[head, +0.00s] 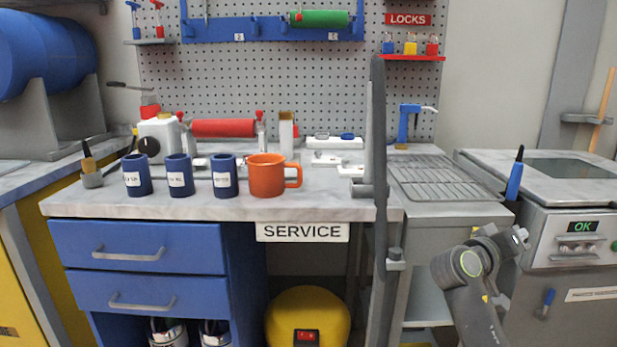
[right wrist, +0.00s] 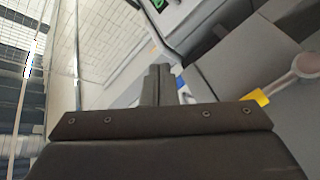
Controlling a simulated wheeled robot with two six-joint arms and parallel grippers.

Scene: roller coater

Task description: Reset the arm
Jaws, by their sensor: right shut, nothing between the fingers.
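My right gripper (head: 513,238) shows at the lower right of the head view, on a folded arm, in front of the grey stand and the machine with the OK display. It is shut and empty. In the right wrist view its fingers (right wrist: 158,84) are together in the middle, with nothing between them. My left gripper is in neither view.
The service bench (head: 330,207) holds blue cups (head: 179,176), an orange mug (head: 266,178) and a red roller (head: 223,128). A grey upright post (head: 377,150) stands at its right end. A wire rack (head: 436,178) and the OK machine (head: 575,250) are farther right.

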